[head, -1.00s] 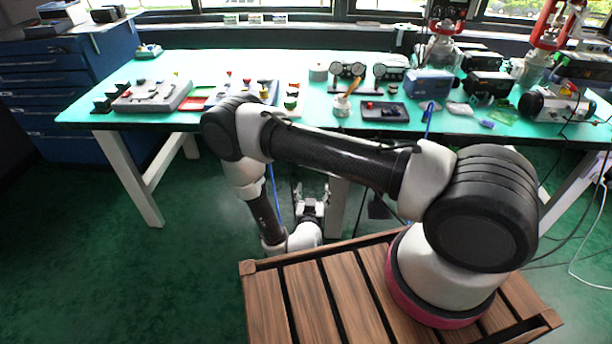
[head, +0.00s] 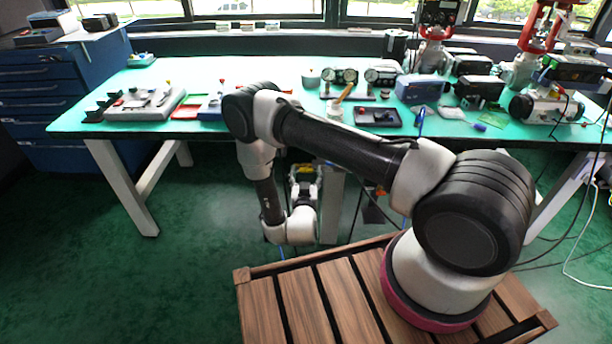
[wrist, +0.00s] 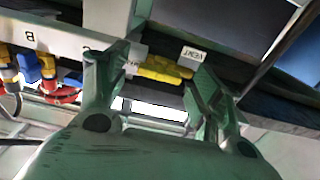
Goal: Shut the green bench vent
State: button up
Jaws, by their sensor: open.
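In the wrist view a yellow lever handle (wrist: 163,68) lies nearly level across the picture beside a white tag (wrist: 191,55) marked VENT, which appears upside down. My gripper (wrist: 157,84) is open, one finger on each side of the yellow handle's stretch. I cannot tell whether either finger touches it. In the head view my gripper (head: 304,176) is low under the front edge of the green-topped bench (head: 215,66), with a patch of yellow just at its tips. My arm and the bench top hide most of the valve there.
In the wrist view a red handle (wrist: 62,93) and a blue handle (wrist: 28,66) sit to the left, near a plate marked B. A white bench leg (head: 124,190) stands left of my arm. Cables hang on the right. Open green floor (head: 80,270) lies left.

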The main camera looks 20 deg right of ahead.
grip_shut()
jog(key=shift+n, duration=0.3)
dwell(0.3)
jog(key=n, duration=0.3)
jog(key=shift+n, duration=0.3)
jog(key=n, duration=0.4)
jog(key=shift+n, duration=0.3)
jog(key=n, duration=0.4)
jog(key=shift+s+n, duration=0.1)
jog(key=shift+n, duration=2.4)
